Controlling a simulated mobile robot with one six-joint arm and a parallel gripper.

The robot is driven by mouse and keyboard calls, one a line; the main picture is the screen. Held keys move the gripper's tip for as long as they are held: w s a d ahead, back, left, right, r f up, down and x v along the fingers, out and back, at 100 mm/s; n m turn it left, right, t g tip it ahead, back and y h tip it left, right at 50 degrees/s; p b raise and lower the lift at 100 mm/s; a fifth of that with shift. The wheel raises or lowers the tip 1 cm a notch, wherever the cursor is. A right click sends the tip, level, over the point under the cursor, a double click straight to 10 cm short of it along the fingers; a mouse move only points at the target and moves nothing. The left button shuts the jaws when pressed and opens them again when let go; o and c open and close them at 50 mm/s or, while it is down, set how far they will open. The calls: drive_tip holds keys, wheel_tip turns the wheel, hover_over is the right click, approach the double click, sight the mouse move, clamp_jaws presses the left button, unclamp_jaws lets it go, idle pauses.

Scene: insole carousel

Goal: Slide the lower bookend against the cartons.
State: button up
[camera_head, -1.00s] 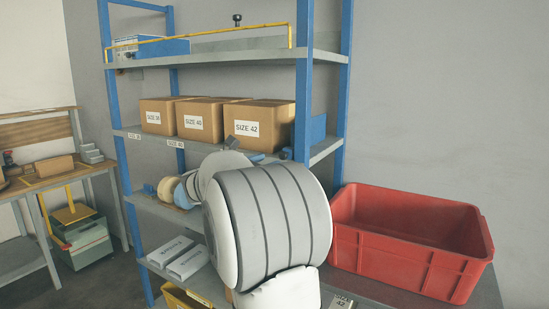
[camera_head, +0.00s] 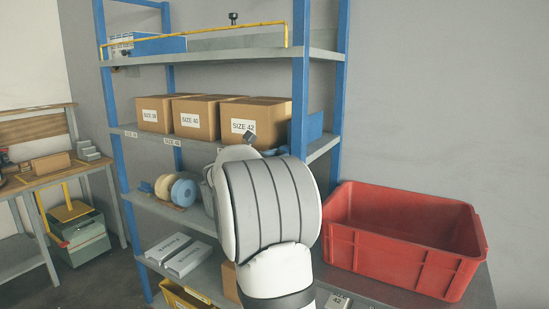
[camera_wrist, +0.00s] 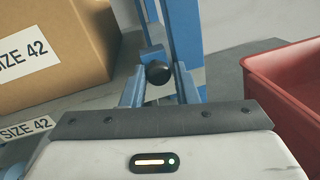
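The blue lower bookend (camera_head: 314,127) stands on the middle shelf, right of the cartons and partly behind the rack's front post. Three brown cartons stand in a row on that shelf; the SIZE 42 carton (camera_head: 252,122) is nearest the bookend and also fills the upper left of the wrist view (camera_wrist: 62,62). In the wrist view my gripper (camera_wrist: 160,78) has its two blue-grey fingers apart. A round black knob (camera_wrist: 158,72) shows between or just beyond them; contact cannot be told.
The blue rack post (camera_wrist: 182,32) rises close ahead in the wrist view. A red crate (camera_head: 395,262) stands at the right. Rolls (camera_head: 184,192) and white boxes (camera_head: 187,260) lie on lower shelves. A yellow bar (camera_head: 200,36) runs along the top shelf.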

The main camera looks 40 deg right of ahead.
drive_tip(key=shift+f, duration=0.1)
clamp_jaws()
drive_tip(key=w+a+p, duration=0.3)
drive_tip(key=w, duration=0.4)
drive_tip(key=w+a+p, duration=0.2)
drive_tip(key=w+a, duration=0.1)
drive_tip(key=w, duration=0.5)
drive_tip(key=shift+w+a+r+p, duration=0.25)
drive_tip(key=shift+a+r+p, duration=0.05)
drive_tip(key=shift+r+p, duration=0.1)
